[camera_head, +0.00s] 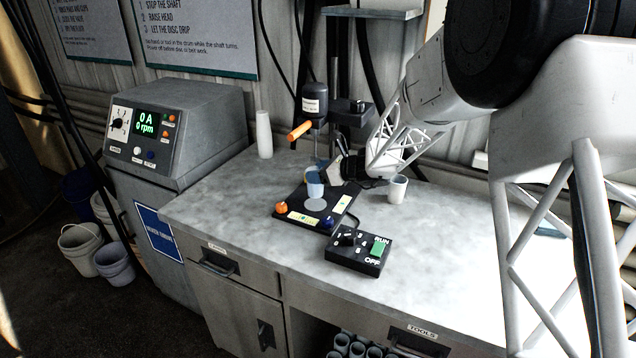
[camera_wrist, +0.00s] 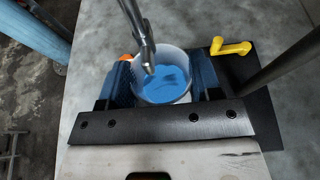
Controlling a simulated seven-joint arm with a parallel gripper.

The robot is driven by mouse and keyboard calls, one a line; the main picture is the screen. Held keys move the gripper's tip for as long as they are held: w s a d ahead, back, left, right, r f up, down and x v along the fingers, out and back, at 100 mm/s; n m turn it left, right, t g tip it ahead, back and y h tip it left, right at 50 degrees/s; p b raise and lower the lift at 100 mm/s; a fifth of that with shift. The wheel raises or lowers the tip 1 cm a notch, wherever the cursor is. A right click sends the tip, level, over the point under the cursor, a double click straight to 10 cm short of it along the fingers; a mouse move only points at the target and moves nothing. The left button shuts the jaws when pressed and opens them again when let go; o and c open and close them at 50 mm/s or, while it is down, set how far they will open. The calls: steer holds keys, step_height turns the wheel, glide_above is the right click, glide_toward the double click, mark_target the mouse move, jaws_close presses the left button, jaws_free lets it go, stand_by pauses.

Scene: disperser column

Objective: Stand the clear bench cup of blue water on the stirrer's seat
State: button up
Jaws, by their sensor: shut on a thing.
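The clear bench cup (camera_head: 314,190) of blue water is held upright between the two fingers of my gripper (camera_head: 324,176). In the wrist view the cup (camera_wrist: 163,88) sits between blue finger pads, with the water surface visible inside. The stirrer's seat, a pale round disc (camera_head: 316,205) on a dark base plate (camera_head: 293,203), shows just below and in front of the cup in the head view. I cannot tell whether the cup's bottom touches the plate. The metal stirrer shaft (camera_wrist: 138,32) reaches down over the cup, with its tip at or above the opening.
The stirrer head with an orange handle (camera_head: 299,131) stands above the plate. A control box (camera_head: 358,250) lies in front of it. Another cup (camera_head: 397,189) stands to the right, and stacked white cups (camera_head: 264,134) at the back left. The bench front left is clear.

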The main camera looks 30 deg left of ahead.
steer(key=shift+f, duration=1.75)
steer(key=shift+f, duration=0.1)
steer(key=o, duration=1)
steer(key=shift+c, duration=0.2)
steer(key=shift+d, duration=0.1)
steer(key=v, duration=1.2)
